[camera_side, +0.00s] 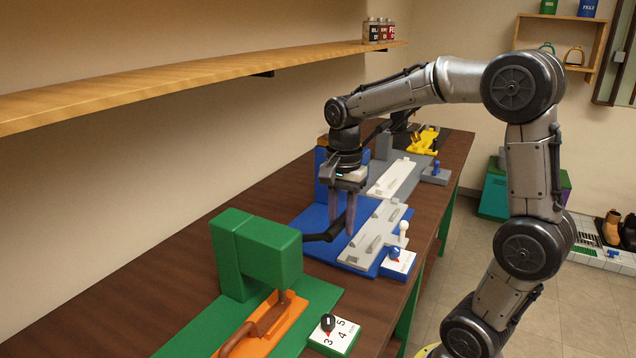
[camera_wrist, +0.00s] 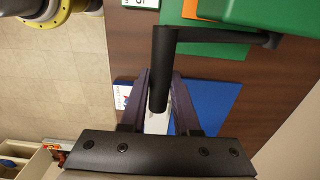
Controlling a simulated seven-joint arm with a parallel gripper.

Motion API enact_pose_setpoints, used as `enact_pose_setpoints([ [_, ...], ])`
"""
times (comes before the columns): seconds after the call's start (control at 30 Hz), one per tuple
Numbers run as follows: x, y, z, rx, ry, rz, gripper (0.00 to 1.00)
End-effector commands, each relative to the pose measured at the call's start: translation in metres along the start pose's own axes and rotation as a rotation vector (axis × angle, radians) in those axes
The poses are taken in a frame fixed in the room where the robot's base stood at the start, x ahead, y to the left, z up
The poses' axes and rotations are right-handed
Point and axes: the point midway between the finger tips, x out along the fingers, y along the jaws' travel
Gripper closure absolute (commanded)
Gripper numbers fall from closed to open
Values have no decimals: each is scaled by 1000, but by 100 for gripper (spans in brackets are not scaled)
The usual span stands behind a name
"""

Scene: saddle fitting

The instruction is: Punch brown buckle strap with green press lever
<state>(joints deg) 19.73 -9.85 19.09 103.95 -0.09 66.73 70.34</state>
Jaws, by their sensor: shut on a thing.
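The green press (camera_side: 256,252) stands at the front left of the bench. Its orange bed (camera_side: 290,318) holds the brown strap (camera_side: 238,338), which runs under the press head; its buckle cannot be made out. The dark press lever (camera_side: 318,238) sticks out to the right from the press. In the wrist view, its black handle (camera_wrist: 160,65) lies between the fingers of my gripper (camera_wrist: 152,100). My gripper (camera_side: 343,222) points down and is shut on this handle, above the blue base of the neighbouring station. The gripper partly hides the handle in the side view.
A white dial plate (camera_side: 337,335) with a black knob sits right of the green press. The blue station (camera_side: 313,243) with a grey bed (camera_side: 378,235) and white-knobbed post is close by my gripper. Grey and yellow (camera_side: 423,140) fixtures stand farther back. A long wooden shelf (camera_side: 190,78) hangs above.

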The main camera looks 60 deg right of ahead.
Motion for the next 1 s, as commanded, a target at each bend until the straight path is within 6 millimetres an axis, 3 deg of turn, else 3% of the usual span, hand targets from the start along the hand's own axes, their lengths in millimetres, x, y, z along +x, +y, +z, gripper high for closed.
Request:
enact_pose_setpoints([
  [1.0,-33,-29,2,-1,-4,-8,95],
])
